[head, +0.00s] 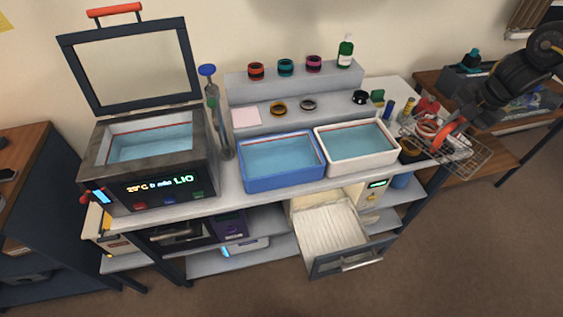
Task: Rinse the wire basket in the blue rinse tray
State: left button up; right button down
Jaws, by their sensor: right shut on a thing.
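The wire basket (477,158) is at the right end of the bench, partly past the bench edge, with red and other small parts seen in or behind it. My right gripper (440,142) is shut on the basket, its arm coming in from the upper right. The blue rinse tray (285,184) stands on the bench left of the basket and holds clear bluish liquid. A white tray (390,159) with similar liquid stands between the blue tray and the basket. My left gripper is not in view.
An ultrasonic-style bath (150,195) with its lid raised stands at the left. Lens rings and a green bottle (345,52) sit on a stepped shelf (240,92) behind the trays. Small bottles stand right of the white tray. An open drawer (345,262) juts out below.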

jog(key=shift+a, duration=0.1)
jog(key=a+n+g, duration=0.1)
jog(key=a+n, duration=0.2)
jog(key=s+a+f+n+g+y, duration=0.1)
jog(key=a+n, duration=0.3)
jog(key=s+a+f+n, duration=0.1)
jog(key=a+n, duration=0.3)
jog(key=shift+g+y, duration=0.3)
jog(key=shift+g, duration=0.1)
jog(key=s+a+f+n+g+h, duration=0.4)
jog(key=s+a+n, duration=0.8)
jog(key=n, duration=1)
jog(key=s+f+n+t+h, duration=0.2)
jog(key=s+n+t, duration=0.2)
jog(key=s+n, duration=0.4)
jog(key=n, duration=0.6)
jog(key=shift+s+a+h, duration=0.15)
jog(key=shift+a+h, duration=0.05)
jog(key=shift+h, duration=0.2)
